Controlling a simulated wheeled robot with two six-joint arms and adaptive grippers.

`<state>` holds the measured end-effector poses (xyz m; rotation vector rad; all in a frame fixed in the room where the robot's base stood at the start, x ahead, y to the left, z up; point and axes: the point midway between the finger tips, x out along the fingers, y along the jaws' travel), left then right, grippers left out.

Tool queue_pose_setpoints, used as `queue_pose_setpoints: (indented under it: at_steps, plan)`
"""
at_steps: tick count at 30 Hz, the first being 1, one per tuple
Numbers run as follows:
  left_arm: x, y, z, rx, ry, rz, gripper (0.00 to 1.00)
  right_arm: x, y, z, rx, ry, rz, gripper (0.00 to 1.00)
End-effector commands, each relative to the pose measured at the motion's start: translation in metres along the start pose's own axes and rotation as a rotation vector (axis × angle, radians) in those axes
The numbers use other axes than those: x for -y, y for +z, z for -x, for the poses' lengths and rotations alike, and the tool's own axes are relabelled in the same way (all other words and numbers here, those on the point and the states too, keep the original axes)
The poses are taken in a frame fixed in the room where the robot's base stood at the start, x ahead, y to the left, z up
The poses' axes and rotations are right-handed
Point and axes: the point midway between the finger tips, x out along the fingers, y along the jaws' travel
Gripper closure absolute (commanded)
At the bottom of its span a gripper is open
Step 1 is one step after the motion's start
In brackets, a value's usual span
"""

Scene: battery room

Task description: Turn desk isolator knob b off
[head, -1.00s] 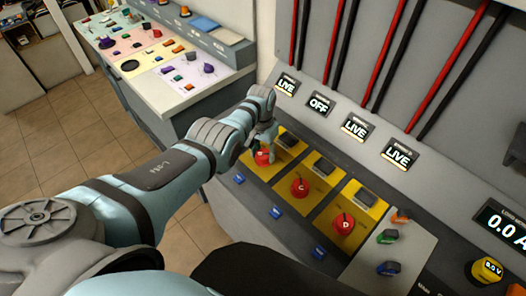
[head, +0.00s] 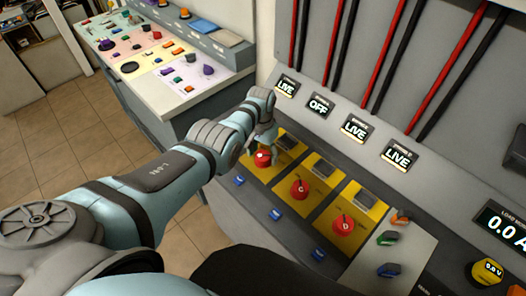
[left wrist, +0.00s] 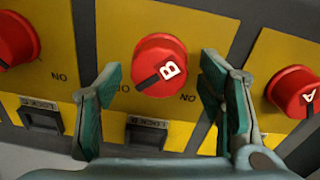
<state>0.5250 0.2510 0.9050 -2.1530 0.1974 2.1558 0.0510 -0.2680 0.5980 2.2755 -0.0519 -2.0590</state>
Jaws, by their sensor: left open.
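Knob B (head: 262,158) is a red round knob on a yellow plate of the desk. In the left wrist view, knob B (left wrist: 160,62) sits between my fingers, with its dark mark at its lower left. My left gripper (left wrist: 161,75) is open, a finger on each side, with visible gaps to the knob. In the head view my left gripper (head: 263,140) is just above knob B and partly covers its plate. My right gripper is not in view.
Red knobs C (head: 299,188) and D (head: 343,224) stand to the right in the head view. Knob A (left wrist: 295,92) is close beside my finger in the left wrist view. Other displays, such as the first one (head: 287,86), read LIVE. Blue tags (head: 276,214) line the desk front.

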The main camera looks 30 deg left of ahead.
Motion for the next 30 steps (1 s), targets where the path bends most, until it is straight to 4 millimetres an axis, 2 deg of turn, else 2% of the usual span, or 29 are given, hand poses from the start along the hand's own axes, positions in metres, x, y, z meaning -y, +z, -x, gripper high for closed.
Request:
queue_pose_setpoints:
  at_steps: [4,8,12,15,18,22,30]
  plan:
    - [0.0,-0.001,0.006,-0.001,0.0,0.0,0.38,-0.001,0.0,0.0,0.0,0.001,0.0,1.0]
    - [0.0,-0.001,0.025,-0.004,-0.001,-0.001,0.38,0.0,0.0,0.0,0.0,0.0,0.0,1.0]
    - [0.001,-0.001,0.069,-0.005,-0.002,0.0,0.38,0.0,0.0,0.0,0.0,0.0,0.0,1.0]
    - [0.0,-0.001,0.095,-0.004,-0.002,0.0,0.38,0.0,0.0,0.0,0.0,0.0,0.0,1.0]
    - [0.0,-0.001,0.112,-0.002,-0.001,0.0,0.38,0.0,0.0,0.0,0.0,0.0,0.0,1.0]
    - [0.0,-0.001,0.12,0.0,0.0,0.0,0.38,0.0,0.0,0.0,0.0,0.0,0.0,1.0]
    - [0.0,-0.001,0.12,0.0,0.0,0.0,0.38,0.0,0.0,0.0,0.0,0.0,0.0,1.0]
